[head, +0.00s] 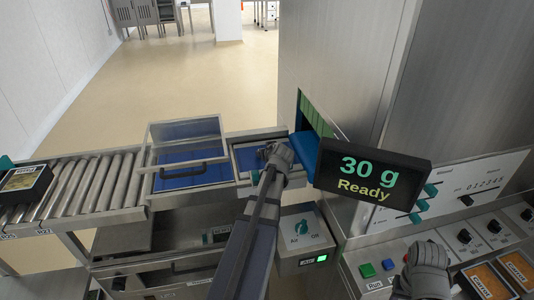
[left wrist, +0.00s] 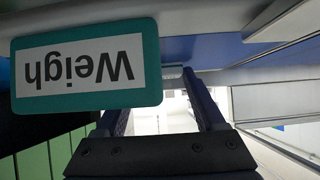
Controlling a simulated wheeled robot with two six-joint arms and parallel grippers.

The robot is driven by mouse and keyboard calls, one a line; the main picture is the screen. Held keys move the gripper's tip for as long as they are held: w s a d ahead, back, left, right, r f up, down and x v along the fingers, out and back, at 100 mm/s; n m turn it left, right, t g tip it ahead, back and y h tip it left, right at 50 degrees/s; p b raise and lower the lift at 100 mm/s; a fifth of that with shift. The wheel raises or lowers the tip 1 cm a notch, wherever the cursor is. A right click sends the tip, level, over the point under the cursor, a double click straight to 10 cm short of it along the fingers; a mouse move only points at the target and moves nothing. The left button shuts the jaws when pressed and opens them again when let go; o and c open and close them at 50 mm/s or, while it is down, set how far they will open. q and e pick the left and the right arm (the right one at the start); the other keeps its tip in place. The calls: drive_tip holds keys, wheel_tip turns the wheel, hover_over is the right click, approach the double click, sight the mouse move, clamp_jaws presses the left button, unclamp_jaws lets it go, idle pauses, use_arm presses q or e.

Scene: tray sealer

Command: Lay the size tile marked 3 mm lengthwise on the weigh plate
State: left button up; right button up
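My left gripper (head: 278,156) is over the blue-surfaced section (head: 247,157) at the right end of the conveyor. A teal-edged sign reading "Weigh" (left wrist: 85,66) is upside down in front of the left finger. The display (head: 361,178) reads "30 g Ready". I cannot make out a tile marked 3 mm or tell the weigh plate's outline. My right gripper (head: 428,262) is by the control panel; its fingertips are hidden.
A clear lid (head: 186,136) stands raised over a blue bed left of the gripper. A roller conveyor (head: 95,185) carries a dark pack (head: 24,182) at far left. Green strips (head: 316,117) hang in the machine opening. Orange cards (head: 486,281) and a green button (head: 367,270) are at lower right.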

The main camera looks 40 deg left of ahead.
use_arm(q)
drive_tip(key=o, duration=0.4)
drive_tip(key=shift+r, duration=0.1)
drive_tip(key=shift+s+d+r+p, duration=0.15)
drive_tip(key=shift+r+p, duration=0.15)
drive_tip(key=shift+p, duration=0.15)
drive_tip(key=p+v, duration=0.6)
drive_tip(key=v, duration=0.5)
drive_tip(key=shift+s+d+r, duration=0.1)
drive_tip(key=shift+d, duration=0.05)
